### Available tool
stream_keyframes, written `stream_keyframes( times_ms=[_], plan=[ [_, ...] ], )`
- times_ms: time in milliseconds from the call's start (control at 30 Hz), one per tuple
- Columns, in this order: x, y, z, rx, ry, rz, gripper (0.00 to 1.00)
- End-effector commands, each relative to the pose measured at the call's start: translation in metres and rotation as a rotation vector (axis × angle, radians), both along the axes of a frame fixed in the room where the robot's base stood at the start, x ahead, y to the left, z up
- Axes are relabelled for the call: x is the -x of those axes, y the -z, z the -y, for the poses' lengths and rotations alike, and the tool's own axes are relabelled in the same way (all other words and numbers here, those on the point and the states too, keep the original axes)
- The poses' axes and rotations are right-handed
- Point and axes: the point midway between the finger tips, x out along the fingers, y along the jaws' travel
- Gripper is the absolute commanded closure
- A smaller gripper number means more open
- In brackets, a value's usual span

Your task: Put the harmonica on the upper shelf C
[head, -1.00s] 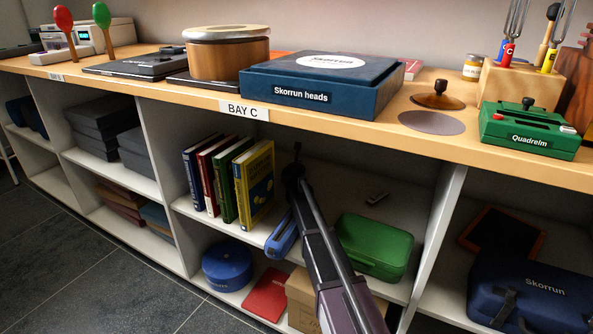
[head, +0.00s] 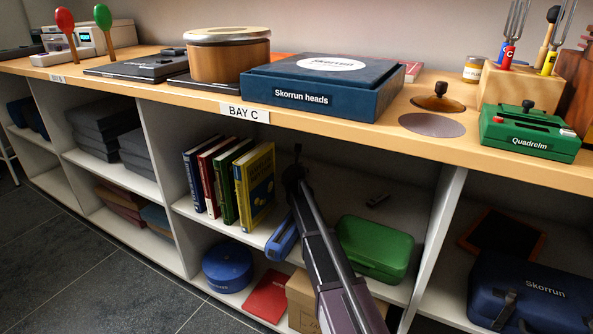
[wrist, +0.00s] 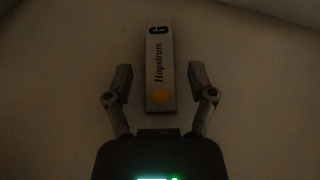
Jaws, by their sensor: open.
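The harmonica (wrist: 159,72) is a slim grey bar marked "Hapstrum" and "G", with a yellow dot. In the wrist view it lies lengthwise between the spread fingers of my gripper (wrist: 161,80), on a pale surface. The fingers stand apart from it on both sides. In the head view my arm reaches into bay C, and I cannot make out the fingers there. The upper shelf C (head: 335,205) is the white board under the counter. A small dark flat thing (head: 377,200) lies on it; I cannot tell whether this is the harmonica.
Several upright books (head: 230,185) stand at the left of the upper shelf.

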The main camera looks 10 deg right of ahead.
Motion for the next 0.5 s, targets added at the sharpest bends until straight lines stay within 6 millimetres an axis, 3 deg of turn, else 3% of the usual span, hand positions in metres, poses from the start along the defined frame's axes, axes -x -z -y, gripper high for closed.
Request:
stream_keyframes(
  times_ms=[500],
  plan=[
    [0.074, -0.033, -0.016, 0.0, 0.0, 0.0, 0.28]
  ],
)
